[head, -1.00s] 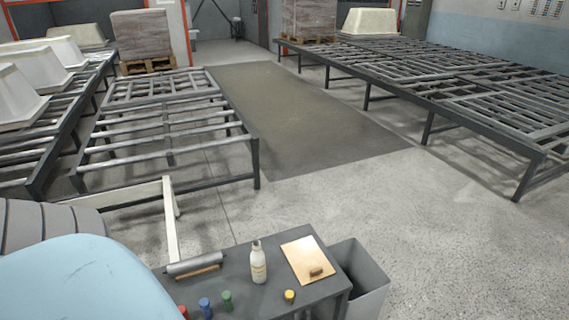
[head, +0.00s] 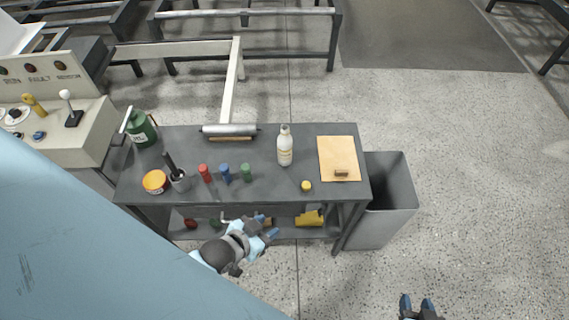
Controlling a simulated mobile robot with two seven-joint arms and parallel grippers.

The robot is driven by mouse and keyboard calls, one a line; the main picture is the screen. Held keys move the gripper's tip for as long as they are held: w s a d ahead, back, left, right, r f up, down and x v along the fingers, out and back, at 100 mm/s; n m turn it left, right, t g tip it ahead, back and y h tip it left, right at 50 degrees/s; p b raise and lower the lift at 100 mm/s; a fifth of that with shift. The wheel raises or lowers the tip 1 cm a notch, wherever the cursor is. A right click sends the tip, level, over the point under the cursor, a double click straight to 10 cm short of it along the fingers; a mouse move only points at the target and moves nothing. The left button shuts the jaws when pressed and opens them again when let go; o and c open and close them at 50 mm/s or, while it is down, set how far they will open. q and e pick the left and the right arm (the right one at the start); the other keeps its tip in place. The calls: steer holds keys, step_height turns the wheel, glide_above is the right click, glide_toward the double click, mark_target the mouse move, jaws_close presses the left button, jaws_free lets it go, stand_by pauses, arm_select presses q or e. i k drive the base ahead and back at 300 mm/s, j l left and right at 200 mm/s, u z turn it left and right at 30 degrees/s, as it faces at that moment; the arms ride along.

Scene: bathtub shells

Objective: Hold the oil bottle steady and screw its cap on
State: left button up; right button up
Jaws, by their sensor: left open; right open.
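The white oil bottle (head: 285,149) with a pale label stands upright on the dark grey table (head: 262,186). A small round yellow piece, apparently its cap (head: 306,186), lies on the table to the right of the bottle and nearer the front edge. The bottle's top shows pale, with no yellow on it. My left gripper (head: 267,226) is open and empty in front of the table's front edge, short of the bottle and cap. My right gripper (head: 417,303) is open and empty at the bottom edge of the picture, over the floor and far from both.
A clipboard-like tan board (head: 328,148) with a brown block lies right of the bottle; a roller (head: 229,129) lies behind left. Red, blue and green markers (head: 226,174), an orange tin (head: 155,182) and a green can (head: 140,128) stand left. A grey bin (head: 395,190) adjoins the table.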

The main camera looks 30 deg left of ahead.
mark_target(284, 141)
steer(key=i+l+u, duration=0.1)
steer(key=l+u, duration=0.15)
steer(key=u, duration=0.15)
steer(key=l+u, duration=0.25)
steer(key=u, duration=0.15)
steer(key=l+u, duration=0.8)
steer(key=l, duration=0.2)
